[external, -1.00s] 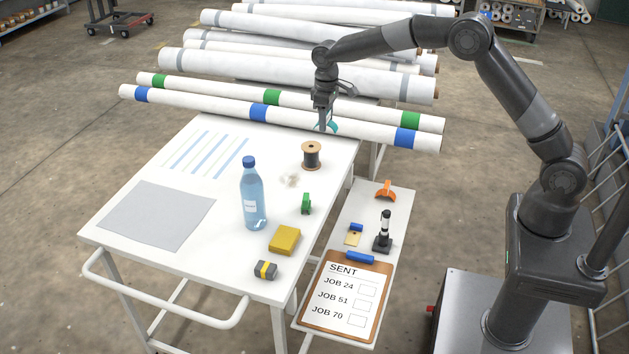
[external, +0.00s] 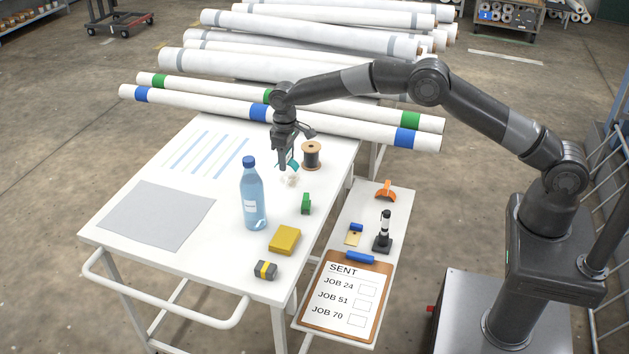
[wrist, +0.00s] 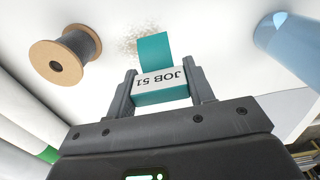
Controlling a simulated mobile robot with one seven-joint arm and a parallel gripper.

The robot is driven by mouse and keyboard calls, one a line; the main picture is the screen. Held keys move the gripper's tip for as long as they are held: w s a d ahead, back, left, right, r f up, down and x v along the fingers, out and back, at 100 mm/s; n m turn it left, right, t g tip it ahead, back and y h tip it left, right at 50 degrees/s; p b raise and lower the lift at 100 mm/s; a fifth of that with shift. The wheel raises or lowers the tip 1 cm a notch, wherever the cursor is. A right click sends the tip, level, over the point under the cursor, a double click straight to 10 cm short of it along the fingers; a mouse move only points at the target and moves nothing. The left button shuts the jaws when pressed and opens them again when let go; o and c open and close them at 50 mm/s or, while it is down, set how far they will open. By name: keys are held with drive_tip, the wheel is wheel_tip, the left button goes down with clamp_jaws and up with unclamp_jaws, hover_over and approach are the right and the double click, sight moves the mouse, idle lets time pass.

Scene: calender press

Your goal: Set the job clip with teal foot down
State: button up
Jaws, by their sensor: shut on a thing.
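My gripper (external: 286,167) is shut on the teal job clip (external: 293,158) and holds it over the white table, between the bottle and the spool. In the wrist view the clip (wrist: 155,52) sits between the two fingers (wrist: 161,88). Its white label reads JOB 51, upside down in that picture, and a teal part sticks out beyond the fingertips. In the external view the clip is small and partly hidden by my gripper.
A blue bottle (external: 253,200) stands left of my gripper and a spool (external: 312,156) right. Fabric rolls (external: 330,120) lie behind. A clipboard (external: 333,334) rests on the side shelf.

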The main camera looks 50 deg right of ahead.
hover_over(289, 186)
wheel_tip(289, 186, down, 3)
drive_tip(key=shift+s+f, duration=0.1)
drive_tip(key=shift+f, duration=2.05)
drive_tip(key=o, duration=0.9)
drive_tip(key=shift+f, duration=0.15)
drive_tip(key=shift+o, duration=0.2)
